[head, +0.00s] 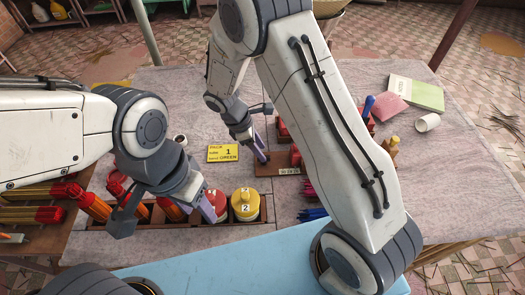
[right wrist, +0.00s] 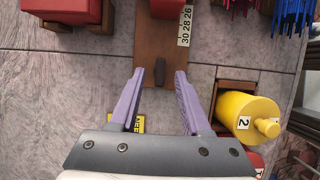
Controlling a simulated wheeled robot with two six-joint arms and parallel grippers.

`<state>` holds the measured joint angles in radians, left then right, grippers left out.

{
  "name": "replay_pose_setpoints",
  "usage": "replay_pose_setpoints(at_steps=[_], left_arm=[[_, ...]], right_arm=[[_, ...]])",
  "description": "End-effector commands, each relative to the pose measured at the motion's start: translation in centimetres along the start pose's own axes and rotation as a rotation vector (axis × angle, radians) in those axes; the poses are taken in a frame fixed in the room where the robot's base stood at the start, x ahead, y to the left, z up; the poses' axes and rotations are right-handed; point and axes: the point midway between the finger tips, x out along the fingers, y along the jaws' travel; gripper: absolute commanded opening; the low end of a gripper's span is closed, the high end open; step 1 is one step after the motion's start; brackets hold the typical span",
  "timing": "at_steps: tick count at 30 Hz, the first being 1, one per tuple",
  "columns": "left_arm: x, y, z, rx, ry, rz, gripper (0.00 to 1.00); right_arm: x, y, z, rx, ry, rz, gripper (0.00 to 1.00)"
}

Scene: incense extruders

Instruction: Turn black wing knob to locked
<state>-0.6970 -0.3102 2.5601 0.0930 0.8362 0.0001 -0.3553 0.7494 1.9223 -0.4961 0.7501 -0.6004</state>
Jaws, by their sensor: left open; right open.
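Whether the fingers are at knob height I cannot tell. In the head view my right gripper (head: 262,156) is over the left end of that board, and the knob is hidden there. My left gripper (head: 209,212) is open beside a red round-topped piece (head: 218,197) in the front rack.
A yellow cylinder marked 2 (head: 245,203) stands in the front rack, right of my left gripper. A yellow card (head: 223,153) lies behind it. Red blocks (right wrist: 67,10) and blue sticks (right wrist: 292,15) flank the board. Grey tabletop (right wrist: 60,95) is bare left of it.

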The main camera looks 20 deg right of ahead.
Motion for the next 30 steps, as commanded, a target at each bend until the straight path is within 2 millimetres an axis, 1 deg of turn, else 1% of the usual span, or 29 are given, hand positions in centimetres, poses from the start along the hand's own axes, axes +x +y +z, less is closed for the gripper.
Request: replay_pose_setpoints(at_steps=[1, 3, 6, 9, 16, 17, 18, 20, 21, 30], left_arm=[[-0.2, 0.0, 0.0, 0.000, 0.000, 0.000, 0.50], [-0.3, 0.0, 0.0, 0.000, 0.000, 0.000, 0.50], [-0.4, 0.0, 0.0, 0.000, 0.000, 0.000, 0.50], [-0.4, 0.0, 0.0, 0.000, 0.000, 0.000, 0.50], [-0.4, 0.0, 0.0, 0.000, 0.000, 0.000, 0.50], [-0.4, 0.0, 0.0, 0.000, 0.000, 0.000, 0.50], [-0.4, 0.0, 0.0, 0.000, 0.000, 0.000, 0.50], [-0.4, 0.0, 0.0, 0.000, 0.000, 0.000, 0.50], [-0.4, 0.0, 0.0, 0.000, 0.000, 0.000, 0.50], [-0.4, 0.0, 0.0, 0.000, 0.000, 0.000, 0.50]], right_arm=[[0.8, -0.1, 0.1, 0.000, -0.003, -0.003, 0.47], [1.6, 0.0, 0.0, 0.000, -0.002, -0.002, 0.47], [2.3, 0.0, 0.0, 0.000, -0.001, -0.001, 0.47], [2.7, 0.0, -0.1, -0.001, 0.000, 0.000, 0.47], [2.7, 0.0, -0.2, -0.002, 0.001, 0.001, 0.47], [2.7, 0.0, -0.2, -0.002, 0.001, 0.002, 0.40], [2.7, 0.0, -0.2, -0.002, 0.001, 0.002, 0.25], [2.7, 0.0, -0.2, -0.002, 0.001, 0.002, 0.02], [2.7, 0.0, -0.2, -0.002, 0.001, 0.002, 0.00], [2.6, 0.0, -0.2, 0.014, 0.001, -0.004, 0.00]])
